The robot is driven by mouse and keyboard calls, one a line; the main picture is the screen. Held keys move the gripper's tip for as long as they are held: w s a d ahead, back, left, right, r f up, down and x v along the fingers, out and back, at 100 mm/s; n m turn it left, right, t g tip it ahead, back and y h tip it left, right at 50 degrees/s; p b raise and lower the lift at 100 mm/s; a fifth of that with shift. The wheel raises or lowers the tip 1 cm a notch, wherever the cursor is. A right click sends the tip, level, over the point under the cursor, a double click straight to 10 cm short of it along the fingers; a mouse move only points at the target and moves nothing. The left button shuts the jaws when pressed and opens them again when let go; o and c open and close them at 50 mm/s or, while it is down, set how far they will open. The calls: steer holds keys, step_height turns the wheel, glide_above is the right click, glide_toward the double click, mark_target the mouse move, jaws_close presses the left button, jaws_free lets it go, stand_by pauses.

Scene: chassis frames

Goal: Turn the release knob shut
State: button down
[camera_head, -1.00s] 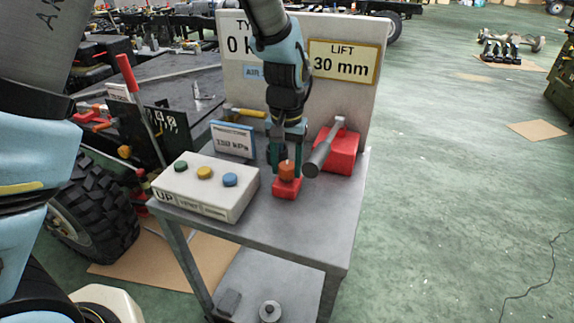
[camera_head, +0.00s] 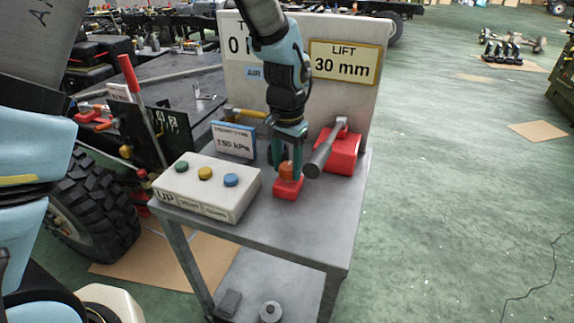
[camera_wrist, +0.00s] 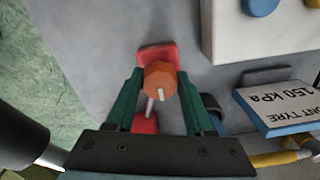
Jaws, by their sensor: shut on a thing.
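The release knob (camera_head: 286,169) is a small orange knob on a red base (camera_head: 288,190) at the front of the grey cart top. My gripper (camera_head: 288,166) points down over it with green fingers on both sides, shut on the knob. In the wrist view the knob (camera_wrist: 160,80) sits between the fingertips of my gripper (camera_wrist: 157,75). A white mark on the knob points toward the palm, nearly along the fingers. Part of the red base is hidden behind the knob.
A button box (camera_head: 208,187) stands left of the knob. A red block with a grey lever (camera_head: 324,154) stands close on the right. A tyre display (camera_head: 234,140) reading 150 kPa and a sign board (camera_head: 350,95) are behind. Open floor lies right.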

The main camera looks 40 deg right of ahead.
mark_target(286, 166)
steer(key=shift+c, duration=1.4)
jaws_free()
step_height(286, 166, up, 11)
steer(key=b, duration=0.1)
steer(key=shift+b, duration=0.4)
steer(key=shift+w+f, duration=0.1)
steer(key=w+a+f+n, duration=0.1)
steer(key=w+a+n, duration=0.3)
steer(key=a, duration=0.5)
steer(key=w+a+f+n, duration=0.1)
steer(key=w+a+n, duration=0.1)
steer(key=w+a, duration=0.6)
steer(key=s+a+f+n, duration=0.1)
steer(key=a+n, duration=0.2)
steer(key=a, duration=0.8)
steer(key=s+a+f+n+t, duration=0.1)
steer(key=a+n, duration=0.3)
steer(key=a, duration=0.8)
steer(key=shift+s+a+t, duration=0.3)
steer(key=shift+s, duration=0.15)
